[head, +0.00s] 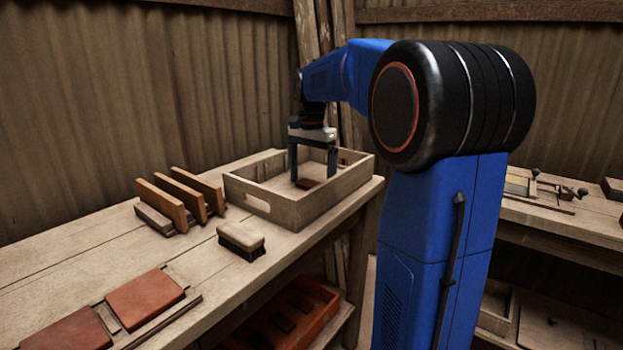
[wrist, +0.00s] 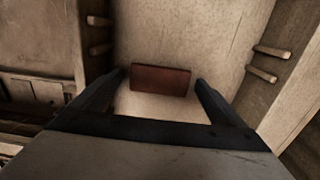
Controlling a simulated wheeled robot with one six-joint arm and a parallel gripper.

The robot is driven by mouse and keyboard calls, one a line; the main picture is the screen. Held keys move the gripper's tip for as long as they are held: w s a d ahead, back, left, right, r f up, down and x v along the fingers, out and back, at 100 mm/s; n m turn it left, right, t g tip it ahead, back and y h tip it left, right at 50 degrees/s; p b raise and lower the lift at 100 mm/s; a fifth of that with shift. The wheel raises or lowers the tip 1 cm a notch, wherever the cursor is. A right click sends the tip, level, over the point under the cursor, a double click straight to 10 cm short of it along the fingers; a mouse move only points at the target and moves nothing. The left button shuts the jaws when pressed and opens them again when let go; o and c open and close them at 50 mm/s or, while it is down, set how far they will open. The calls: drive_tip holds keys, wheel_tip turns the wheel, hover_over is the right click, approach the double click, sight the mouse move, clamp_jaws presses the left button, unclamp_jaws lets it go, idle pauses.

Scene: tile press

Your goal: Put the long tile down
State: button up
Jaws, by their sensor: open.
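The long tile (wrist: 160,80) is a reddish-brown rectangular piece. It lies on the floor of a wooden tray (head: 275,212). In the wrist view it lies between the two fingers of my gripper (wrist: 162,80), with a gap at each end. In the head view the tile (head: 307,183) shows as a small dark red patch inside the tray. My gripper (head: 312,178) is open and reaches down into the tray, its fingers apart on either side of the tile. The exact height of the fingertips above the tray floor is hard to tell.
The tray's walls stand close around my gripper. Flat red tiles (head: 146,298) lie at front left. A red crate (head: 290,318) sits below.

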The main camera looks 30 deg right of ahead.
sight(312, 184)
wheel_tip(312, 184, up, 12)
idle(0.5)
idle(0.4)
